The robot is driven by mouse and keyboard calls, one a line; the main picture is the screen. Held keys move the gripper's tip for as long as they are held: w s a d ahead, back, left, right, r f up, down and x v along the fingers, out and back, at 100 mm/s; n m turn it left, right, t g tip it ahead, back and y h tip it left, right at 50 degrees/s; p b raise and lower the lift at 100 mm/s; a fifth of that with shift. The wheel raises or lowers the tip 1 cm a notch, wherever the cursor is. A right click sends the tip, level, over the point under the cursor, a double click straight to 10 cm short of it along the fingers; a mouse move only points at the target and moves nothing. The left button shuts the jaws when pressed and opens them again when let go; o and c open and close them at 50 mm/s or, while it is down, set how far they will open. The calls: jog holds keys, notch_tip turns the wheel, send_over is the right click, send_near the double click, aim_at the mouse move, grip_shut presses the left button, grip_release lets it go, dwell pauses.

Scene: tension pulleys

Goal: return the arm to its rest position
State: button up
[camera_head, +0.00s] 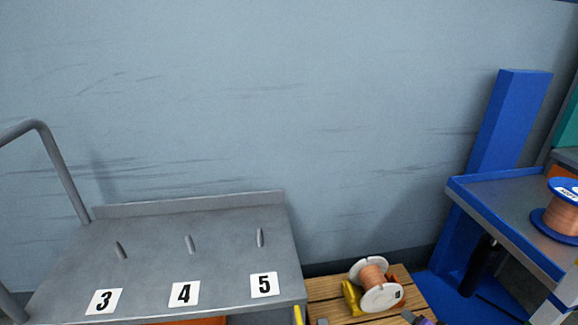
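My arm and my gripper cannot be made out in the head view. The grey metal table (205,237) at the lower left has a raised back edge and three short slanted pegs. Number cards 3 (104,301), 4 (185,294) and 5 (264,284) lie in front of the pegs, which are bare. A white-flanged spool of copper wire (374,284) lies tilted on a wooden pallet (327,291), with a yellow object (352,297) beside it.
A blue-edged shelf (497,193) at the right holds a blue-flanged copper spool (562,213). A blue post (507,125) stands behind it. A bent grey rail (58,165) rises at the left. Small dark and purple items (418,318) are cut off at the bottom edge.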

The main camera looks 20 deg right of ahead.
jog(key=s+a+r+n+t, duration=0.4)
jog(key=s+a+r+n, duration=0.25)
jog(key=a+r, duration=0.5)
jog(key=s+a+r+n+t, duration=0.5)
jog(key=s+a+r, duration=0.2)
jog(key=a+r, duration=0.45)
jog(key=s+a+n+g+y, duration=0.25)
jog(key=s+a+y, duration=0.25)
jog(key=s+a, duration=0.4)
notch_tip(320, 180, up, 27)
jog(key=p, duration=2.6)
jog(key=shift+p, duration=0.35)
jog(key=shift+w+t, duration=0.1)
jog(key=shift+t, duration=0.15)
